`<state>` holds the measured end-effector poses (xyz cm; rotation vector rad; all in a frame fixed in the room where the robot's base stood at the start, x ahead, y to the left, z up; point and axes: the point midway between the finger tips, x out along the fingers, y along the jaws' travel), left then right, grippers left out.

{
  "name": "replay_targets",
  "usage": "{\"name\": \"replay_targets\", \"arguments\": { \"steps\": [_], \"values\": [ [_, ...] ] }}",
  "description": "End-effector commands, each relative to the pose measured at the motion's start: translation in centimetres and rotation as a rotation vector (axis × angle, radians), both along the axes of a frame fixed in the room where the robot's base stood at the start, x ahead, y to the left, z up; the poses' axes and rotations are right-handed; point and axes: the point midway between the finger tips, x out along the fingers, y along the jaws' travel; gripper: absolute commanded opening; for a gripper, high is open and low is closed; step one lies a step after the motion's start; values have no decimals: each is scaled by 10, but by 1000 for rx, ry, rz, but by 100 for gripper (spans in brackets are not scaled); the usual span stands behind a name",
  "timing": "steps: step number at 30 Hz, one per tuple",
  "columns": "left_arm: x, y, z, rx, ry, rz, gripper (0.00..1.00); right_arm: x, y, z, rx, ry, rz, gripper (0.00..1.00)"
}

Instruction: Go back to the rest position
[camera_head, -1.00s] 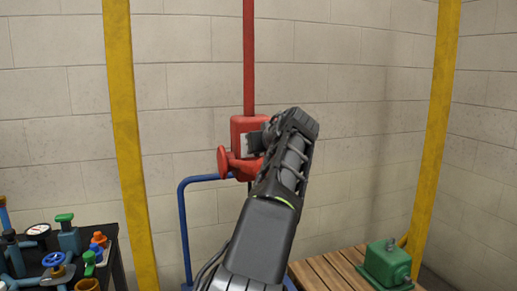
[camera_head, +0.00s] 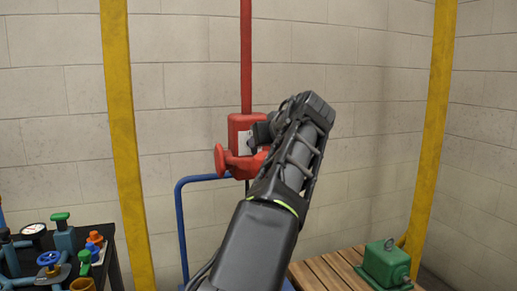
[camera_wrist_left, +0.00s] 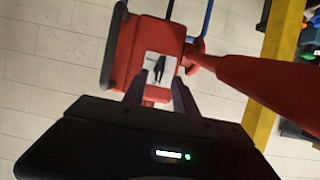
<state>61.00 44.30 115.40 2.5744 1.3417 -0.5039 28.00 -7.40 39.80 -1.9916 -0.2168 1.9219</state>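My right gripper is not in view.
Yellow posts stand left (camera_head: 122,130) and right (camera_head: 435,120). A black table (camera_head: 105,240) holds valves and a gauge. A green motor (camera_head: 386,265) sits on a wooden pallet (camera_head: 330,272).

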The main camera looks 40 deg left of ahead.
Motion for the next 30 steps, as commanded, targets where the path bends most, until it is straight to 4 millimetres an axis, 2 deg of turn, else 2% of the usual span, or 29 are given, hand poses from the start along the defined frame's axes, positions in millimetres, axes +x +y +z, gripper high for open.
{"name": "replay_targets", "arguments": {
  "steps": [5, 23, 27, 29, 30],
  "values": [
    [-9, -12, 6, 0, 0, -1, 34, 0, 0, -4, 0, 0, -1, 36],
    [-9, -13, 7, 7, 8, -4, 34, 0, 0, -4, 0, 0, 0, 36],
    [8, -18, 17, 75, 11, -92, 34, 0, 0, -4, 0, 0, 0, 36],
    [26, -25, 7, 107, 28, -169, 34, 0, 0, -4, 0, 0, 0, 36],
    [40, -34, -4, 118, 44, -226, 34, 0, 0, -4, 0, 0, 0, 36]
  ]
}}
